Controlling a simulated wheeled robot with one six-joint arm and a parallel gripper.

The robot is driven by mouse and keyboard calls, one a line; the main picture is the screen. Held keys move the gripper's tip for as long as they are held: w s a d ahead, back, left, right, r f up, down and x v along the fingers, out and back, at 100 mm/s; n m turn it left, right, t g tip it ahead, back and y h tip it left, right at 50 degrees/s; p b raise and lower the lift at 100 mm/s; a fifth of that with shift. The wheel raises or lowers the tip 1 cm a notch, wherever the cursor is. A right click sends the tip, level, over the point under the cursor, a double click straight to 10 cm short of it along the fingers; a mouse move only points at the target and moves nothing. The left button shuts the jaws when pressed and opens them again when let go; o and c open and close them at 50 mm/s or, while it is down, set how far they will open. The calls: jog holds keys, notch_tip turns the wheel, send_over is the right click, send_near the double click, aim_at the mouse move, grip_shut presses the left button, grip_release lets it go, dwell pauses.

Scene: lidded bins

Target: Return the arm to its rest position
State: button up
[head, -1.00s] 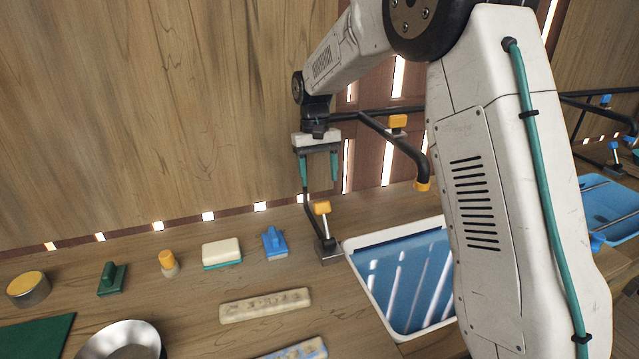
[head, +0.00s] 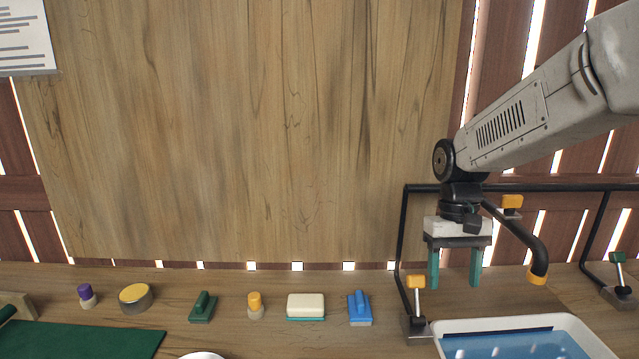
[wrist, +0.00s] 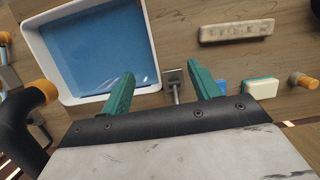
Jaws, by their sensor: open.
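My gripper (head: 454,268) is at the right in the head view, pointing down with its two green fingers apart and nothing between them. It hangs above the back of the counter, beside the faucet's black spout. In the wrist view my gripper (wrist: 163,92) is also open and empty, with the sink (wrist: 151,84) below and to the left of it. The upper part of my arm reaches in from the right edge of the head view.
The faucet lever (head: 415,297) and curved spout (head: 524,245) stand close to my gripper. A blue brush (head: 360,308), a sponge (head: 306,306), a green-handled scrubber (head: 203,307) and a tin (head: 136,298) line the counter. A pale bar (wrist: 237,31) lies in the wrist view.

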jog(key=s+r+t, duration=0.2)
jog(key=s, duration=0.9)
jog(key=s+d+r+t, duration=0.1)
jog(key=s+r+t, duration=0.1)
jog(key=s, duration=1)
jog(key=shift+d+r, duration=0.25)
jog(key=shift+r, duration=0.1)
